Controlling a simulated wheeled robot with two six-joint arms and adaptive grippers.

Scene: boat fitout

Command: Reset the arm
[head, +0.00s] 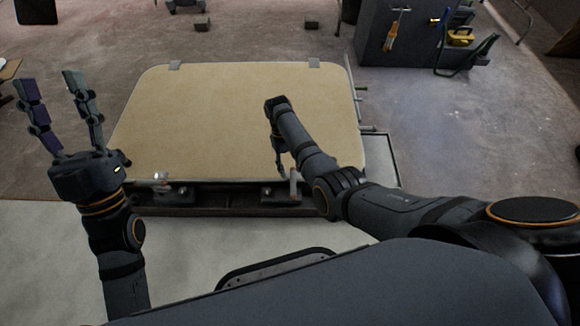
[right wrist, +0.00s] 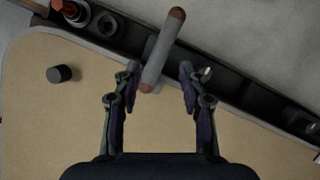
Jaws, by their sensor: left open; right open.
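My left gripper (head: 47,85) is raised at the left of the head view, its two fingers spread and empty, beside the cream panel (head: 215,115). My right arm reaches over the panel's front right part. My right gripper (head: 281,165) points down near the panel's front edge, partly hidden by its own wrist. In the right wrist view its two fingers (right wrist: 160,78) are spread. A grey bar handle with reddish-brown ends (right wrist: 162,48) lies between and beyond the fingertips, near the left one. I cannot tell whether they touch. The handle also shows in the head view (head: 294,184).
A dark rail (head: 230,197) with fittings runs along the panel's front edge. A black knob (right wrist: 59,73) and a red-tipped fitting (right wrist: 68,8) show in the right wrist view. A dark cabinet (head: 410,45) with hanging tools stands back right. Floor is clear right of the panel.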

